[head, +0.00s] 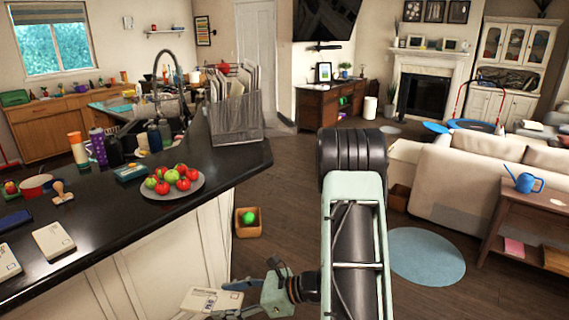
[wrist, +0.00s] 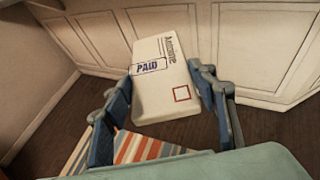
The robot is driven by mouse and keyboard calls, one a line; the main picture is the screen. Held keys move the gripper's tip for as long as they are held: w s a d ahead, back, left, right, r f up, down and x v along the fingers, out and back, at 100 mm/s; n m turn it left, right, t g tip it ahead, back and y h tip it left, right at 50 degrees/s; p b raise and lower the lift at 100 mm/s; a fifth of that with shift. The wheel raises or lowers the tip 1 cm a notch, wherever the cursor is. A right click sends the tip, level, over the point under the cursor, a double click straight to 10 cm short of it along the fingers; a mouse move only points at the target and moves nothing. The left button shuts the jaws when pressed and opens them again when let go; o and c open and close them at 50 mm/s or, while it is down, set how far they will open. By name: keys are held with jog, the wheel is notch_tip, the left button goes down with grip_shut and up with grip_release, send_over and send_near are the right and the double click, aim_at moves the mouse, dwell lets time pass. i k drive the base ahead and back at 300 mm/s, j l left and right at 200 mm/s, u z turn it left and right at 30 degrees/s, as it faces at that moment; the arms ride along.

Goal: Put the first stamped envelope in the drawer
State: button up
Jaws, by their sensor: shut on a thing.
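My gripper (head: 232,299) is shut on a white envelope (head: 208,300), held out beside the counter's cabinet front, below the countertop. In the wrist view, the envelope (wrist: 164,88) lies between the two fingers of my gripper (wrist: 163,80). It has a blue "PAID" stamp, printed writing and a small red square. Two more envelopes lie on the black countertop, one near the middle (head: 53,241) and one at the left edge (head: 8,263). I cannot make out an open drawer in either view.
The counter (head: 100,262) carries a plate (head: 200,187) of tomatoes and apples, a wooden stamp (head: 61,194) and bottles. A small wooden box (head: 240,229) with a green ball stands on the floor. A striped rug (wrist: 140,148) lies below my gripper. A side table (head: 525,215) stands right.

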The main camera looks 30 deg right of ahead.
aim_at(268, 122)
jog(key=i+l+z, duration=0.45)
jog(key=z, duration=0.25)
jog(key=i+l+z, duration=0.15)
jog(key=i+z, duration=0.25)
jog(key=i, duration=0.45)
jog(key=i+l+u, duration=0.1)
jog(key=i+u, duration=0.25)
jog(key=u, duration=0.15)
jog(key=i+l+u, duration=0.25)
jog(key=u, duration=0.2)
jog(key=i+l+u, duration=0.5)
jog(key=k+j, duration=0.1)
